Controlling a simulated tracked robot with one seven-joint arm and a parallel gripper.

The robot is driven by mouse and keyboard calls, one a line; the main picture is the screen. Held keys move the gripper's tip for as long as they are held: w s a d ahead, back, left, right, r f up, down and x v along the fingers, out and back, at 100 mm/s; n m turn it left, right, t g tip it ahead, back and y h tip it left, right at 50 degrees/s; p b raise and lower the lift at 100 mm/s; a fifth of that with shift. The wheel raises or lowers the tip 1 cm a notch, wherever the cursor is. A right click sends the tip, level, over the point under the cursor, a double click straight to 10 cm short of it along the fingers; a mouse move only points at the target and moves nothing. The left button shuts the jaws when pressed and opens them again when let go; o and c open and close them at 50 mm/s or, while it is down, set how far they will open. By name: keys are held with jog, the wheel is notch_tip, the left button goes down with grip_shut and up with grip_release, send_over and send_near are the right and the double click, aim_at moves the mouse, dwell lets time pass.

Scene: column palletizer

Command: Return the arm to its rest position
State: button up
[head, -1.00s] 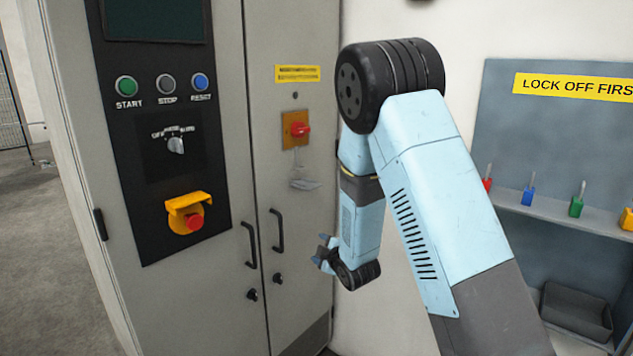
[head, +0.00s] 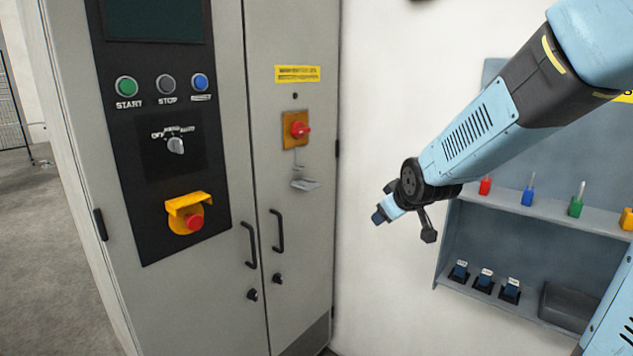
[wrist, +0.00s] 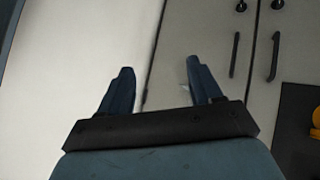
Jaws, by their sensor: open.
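My arm (head: 470,135) reaches in from the upper right of the head view, in front of the white wall and the shelf board. My gripper (head: 378,217) points left and down, in free air to the right of the cabinet. In the wrist view my gripper (wrist: 160,85) shows two dark blue fingers spread apart. Nothing is between them; the white wall and the cabinet's edge show behind.
The grey control cabinet (head: 300,200) stands at left with buttons, a selector knob, a yellow-shrouded red stop button (head: 193,222) and a red rotary switch (head: 299,129). At right, a grey shelf board (head: 545,211) holds coloured padlocks and a dark bin (head: 568,306).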

jog(key=s+d+r+m+g, duration=0.2)
jog(key=s+d+r+m, duration=0.1)
jog(key=s, duration=0.9)
jog(key=s+d+r+m+g+h, duration=0.1)
jog(key=s+d+r+m+g, duration=0.1)
jog(key=s, duration=1.1)
jog(key=shift+s+d+r+m, duration=0.3)
jog(key=shift+d+r+m, duration=0.3)
jog(key=shift+r+m, duration=0.4)
